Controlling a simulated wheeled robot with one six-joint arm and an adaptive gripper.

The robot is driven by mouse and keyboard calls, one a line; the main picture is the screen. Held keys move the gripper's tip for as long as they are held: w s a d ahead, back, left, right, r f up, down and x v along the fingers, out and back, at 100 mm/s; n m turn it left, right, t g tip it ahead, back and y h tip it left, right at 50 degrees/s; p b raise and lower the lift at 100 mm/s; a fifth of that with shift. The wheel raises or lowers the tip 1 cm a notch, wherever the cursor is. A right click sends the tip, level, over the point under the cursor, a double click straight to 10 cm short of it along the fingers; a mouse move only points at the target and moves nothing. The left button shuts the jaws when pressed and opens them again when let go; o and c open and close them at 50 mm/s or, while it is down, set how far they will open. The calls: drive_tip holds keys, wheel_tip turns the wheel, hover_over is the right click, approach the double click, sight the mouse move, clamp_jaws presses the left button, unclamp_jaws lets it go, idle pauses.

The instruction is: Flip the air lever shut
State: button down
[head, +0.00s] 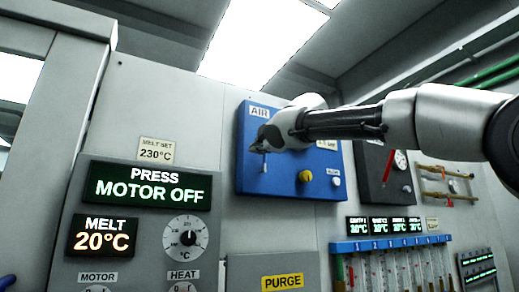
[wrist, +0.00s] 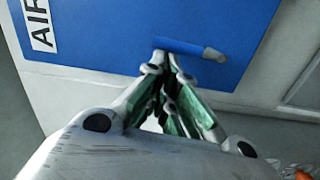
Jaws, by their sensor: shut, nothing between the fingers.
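The air panel (head: 250,183) is a blue plate on the grey wall, with a white AIR label at its upper left. In the wrist view the air lever (wrist: 183,46) is a blue bar with a grey rounded end, lying across the picture. In the head view my gripper hides most of the lever; a thin pale piece shows just below the fingers. My gripper (wrist: 162,62) is shut and empty, its fingertips at the left part of the blue bar. I cannot tell whether they touch it. It also shows in front of the panel in the head view (head: 258,144).
A yellow knob (head: 305,176) sits on the same panel, right of the lever. A dark gauge panel (head: 376,185) and a row of flow tubes (head: 395,270) are further right. The press display (head: 150,187) and a dial (head: 186,237) are left.

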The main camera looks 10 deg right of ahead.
drive_tip(key=shift+w+d+f+m+g+y, duration=0.15)
drive_tip(key=shift+w+d+f+m, duration=0.35)
drive_tip(key=shift+d+m, duration=1.6)
drive_tip(key=shift+w+d+f+m+g+y, duration=0.1)
drive_tip(key=shift+w+d+f+m, duration=0.45)
drive_tip(key=shift+m, duration=2.9)
drive_tip(key=shift+w+d+f+m+g+y, duration=0.15)
drive_tip(key=shift+w+d+f+m, duration=0.25)
drive_tip(key=shift+d+m, duration=1.8)
drive_tip(key=shift+w+a+m, duration=0.1)
drive_tip(key=shift+a+m, duration=0.5)
drive_tip(key=shift+m, duration=0.05)
drive_tip(key=shift+r, duration=0.1)
